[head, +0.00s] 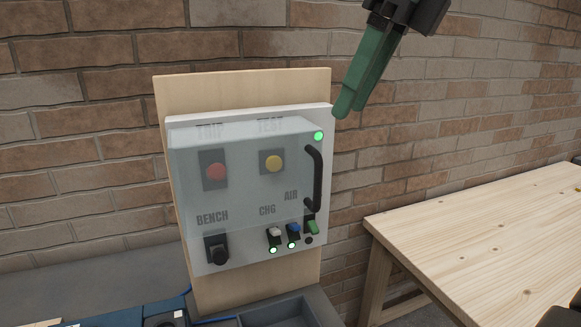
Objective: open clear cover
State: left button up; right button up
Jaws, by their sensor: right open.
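The clear cover (240,196) is a see-through hinged lid over the front of the control box (325,113). It is shut. Its black handle (314,178) stands upright on the right side. Behind the cover show a red button (216,170), a yellow button (273,162) and a black knob (217,250). My right gripper (346,106) has green fingers pointing down and left. It is open and empty, above and to the right of the handle, apart from it. My left gripper is out of view.
The box is mounted on a wooden board (240,90) before a brick wall. A wooden table (490,230) stands at right. A grey tray (280,313) lies below.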

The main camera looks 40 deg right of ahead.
aim_at(317, 203)
jog(key=b+x, duration=0.1)
jog(key=x, duration=1.1)
jog(key=shift+f, duration=0.2)
jog(key=shift+c, duration=0.4)
grip_shut()
jog(key=shift+r, duration=0.1)
dwell(0.4)
